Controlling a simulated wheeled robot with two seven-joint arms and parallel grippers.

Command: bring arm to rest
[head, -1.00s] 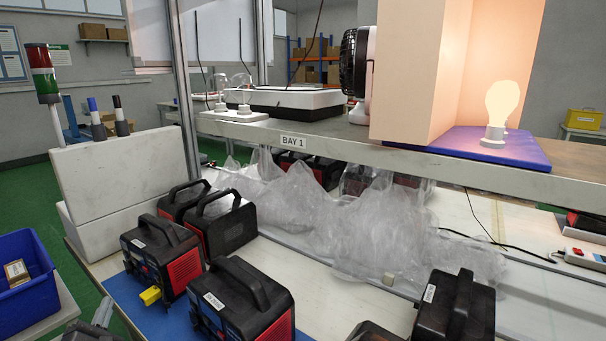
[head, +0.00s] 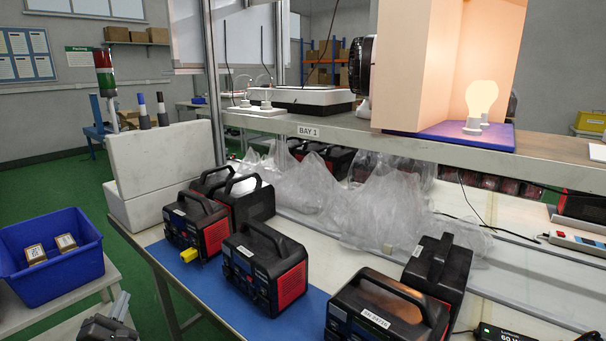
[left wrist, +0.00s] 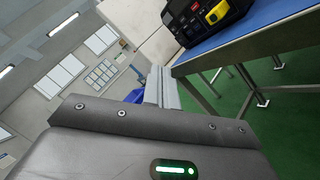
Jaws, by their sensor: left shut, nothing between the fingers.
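My left gripper (head: 121,305) is at the bottom left of the head view, over the low grey stand beside the blue bin. It is shut, with nothing between the fingers. In the left wrist view its closed fingers (left wrist: 161,88) point away past the table's edge, and they touch nothing that I can see. My right gripper is not in view.
Black and red power stations (head: 265,268) stand on the table with a blue mat (head: 205,275). A blue bin (head: 75,272) with two small boxes is left of the table. A shelf (head: 345,130) with a lit bulb (head: 481,98) is above. Green floor is free between bin and table.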

